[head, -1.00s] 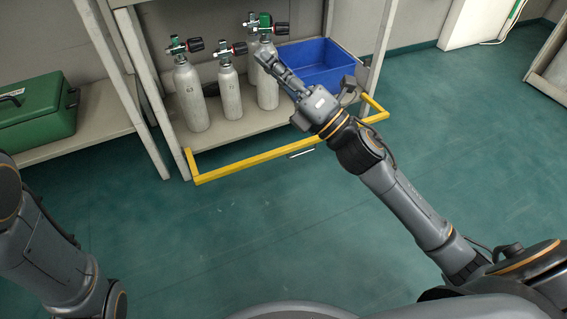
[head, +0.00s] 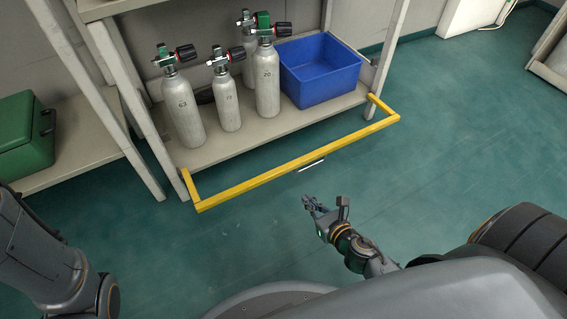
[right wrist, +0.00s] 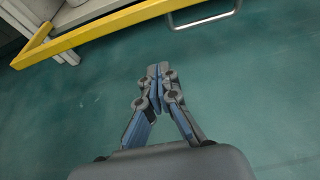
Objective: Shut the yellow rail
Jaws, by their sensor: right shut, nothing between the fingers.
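The yellow rail (head: 293,164) is a U-shaped bar that sticks out in front of the lower shelf, with a side arm at each end. It also crosses the top of the right wrist view (right wrist: 110,30). My right gripper (head: 307,200) is shut and empty, in front of the rail and apart from it. In the right wrist view its fingertips (right wrist: 158,70) meet over bare floor, below the rail. My left arm shows at the lower left, but its gripper is out of view.
Several grey cylinders (head: 184,112) with valves and a blue bin (head: 320,88) stand on the shelf (head: 240,135). A thin pale handle (head: 311,165) shows just in front of the rail. A green case (head: 22,140) sits at left. The green floor in front is clear.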

